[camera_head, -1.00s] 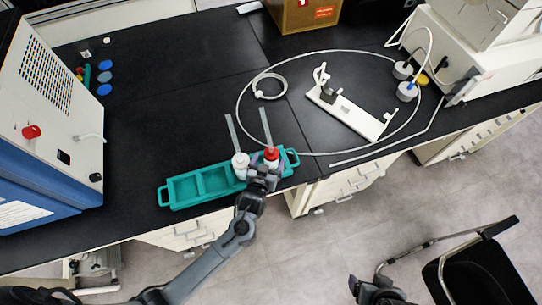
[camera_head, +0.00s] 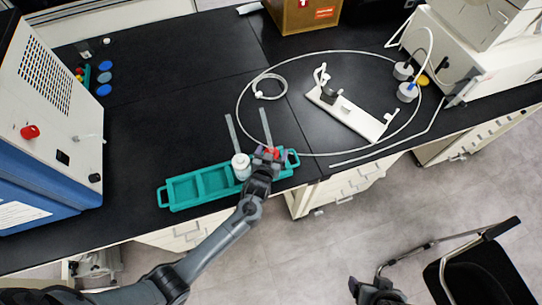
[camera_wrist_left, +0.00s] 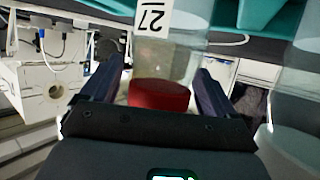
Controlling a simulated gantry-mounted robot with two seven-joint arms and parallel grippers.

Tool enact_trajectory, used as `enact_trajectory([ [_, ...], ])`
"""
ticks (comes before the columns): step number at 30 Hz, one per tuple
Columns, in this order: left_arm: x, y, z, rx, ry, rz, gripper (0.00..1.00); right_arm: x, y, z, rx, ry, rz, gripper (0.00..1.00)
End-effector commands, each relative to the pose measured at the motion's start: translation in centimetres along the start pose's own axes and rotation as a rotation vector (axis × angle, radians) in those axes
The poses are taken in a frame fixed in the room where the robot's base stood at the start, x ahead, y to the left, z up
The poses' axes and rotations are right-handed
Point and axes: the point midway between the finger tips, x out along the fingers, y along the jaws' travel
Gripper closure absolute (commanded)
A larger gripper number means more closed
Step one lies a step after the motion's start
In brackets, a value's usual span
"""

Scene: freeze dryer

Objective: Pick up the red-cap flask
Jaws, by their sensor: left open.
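The red-cap flask (camera_head: 274,153) stands in the right end of the teal rack, mostly hidden behind my left gripper (camera_head: 266,157). In the left wrist view the flask (camera_wrist_left: 160,95) shows upside down, with its red cap and clear body with a white label marked 27. My left gripper is open, with one finger on each side of the flask near its cap. Gaps seem to show between fingers and cap. My right gripper (camera_head: 376,291) is at the bottom edge, away from the bench; its jaws are unclear.
A white-cap flask (camera_head: 241,166) stands close to the left of the red-cap one in the teal rack (camera_head: 165,196). A tubing loop and white stand (camera_head: 345,115) lie to the right.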

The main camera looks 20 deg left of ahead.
Motion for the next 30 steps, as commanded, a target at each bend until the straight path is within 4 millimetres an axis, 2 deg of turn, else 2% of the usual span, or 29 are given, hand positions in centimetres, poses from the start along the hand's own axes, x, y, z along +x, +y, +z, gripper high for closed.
enact_trajectory([
  [1, 0.0, 0.0, 0.0, 0.000, 0.000, 0.000, 0.16, 0.0, 0.1, 0.0, -0.002, 0.000, 0.002, 0.21],
  [2, 0.0, 0.0, 0.0, 0.000, 0.000, 0.000, 0.21, 0.0, 0.1, 0.0, -0.003, -0.001, 0.002, 0.21],
  [16, 0.0, 0.0, 0.0, 0.000, 0.000, 0.000, 0.92, 0.0, 0.1, 0.0, -0.003, -0.001, 0.002, 0.21],
  [25, -0.1, 0.0, -0.2, 0.000, 0.002, 0.001, 0.92, 0.0, -0.1, 0.0, 0.003, 0.000, -0.002, 0.21],
  [30, -0.4, 0.0, -1.1, 0.000, 0.002, 0.000, 0.92, -0.1, -0.1, -0.1, 0.005, 0.000, -0.004, 0.21],
])
